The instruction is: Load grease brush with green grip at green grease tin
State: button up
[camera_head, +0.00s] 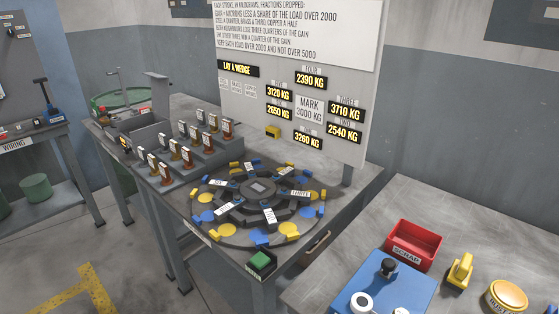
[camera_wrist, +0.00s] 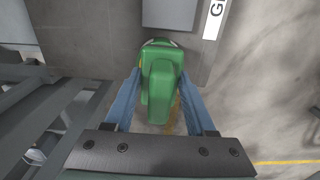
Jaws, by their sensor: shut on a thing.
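My gripper (camera_wrist: 160,95) shows in the wrist view, its two blue fingers shut on a green grip (camera_wrist: 163,85). The grip fills the space between the fingers. The brush's bristles are hidden, so I cannot tell whether they carry grease. A small yellow-green edge shows at the grip's far left side. I cannot make out the green grease tin for certain in either view. My gripper does not show in the head view.
In the wrist view a grey block (camera_wrist: 170,12) and a white label (camera_wrist: 214,18) starting with G lie on a grey surface.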

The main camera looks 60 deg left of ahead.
jog(key=shift+f, duration=0.6)
dwell(1.9)
notch_tip(320, 180, up, 7)
jog(key=p, duration=0.7)
jog(key=shift+r+p, duration=0.1)
jog(key=shift+p, duration=0.2)
dwell(0.8)
